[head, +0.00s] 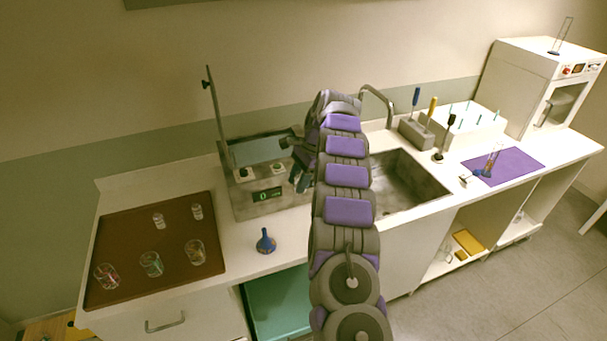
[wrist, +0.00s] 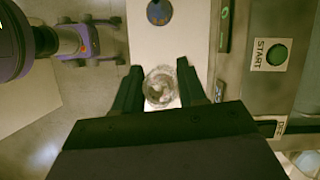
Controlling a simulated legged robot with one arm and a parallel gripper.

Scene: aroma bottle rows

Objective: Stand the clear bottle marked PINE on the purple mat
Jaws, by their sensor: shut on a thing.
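My gripper (wrist: 160,88) is shut on a round clear bottle (wrist: 160,77), seen from above between the two dark fingers in the wrist view. No marking on it can be read. In the head view my gripper (head: 299,178) is beside the machine with the green display, partly behind my arm, and the held bottle cannot be made out. The purple mat (head: 523,163) lies on the counter to the right of the sink. A clear cylinder with a blue base (head: 491,160) stands at the mat's left part.
A brown tray (head: 130,227) at left holds several clear containers. A blue flask (head: 265,242) stands on the counter between tray and sink. The sink (head: 408,182), its tap (head: 378,103) and a tool block (head: 415,132) lie between my gripper and the mat. The mat's right half is bare.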

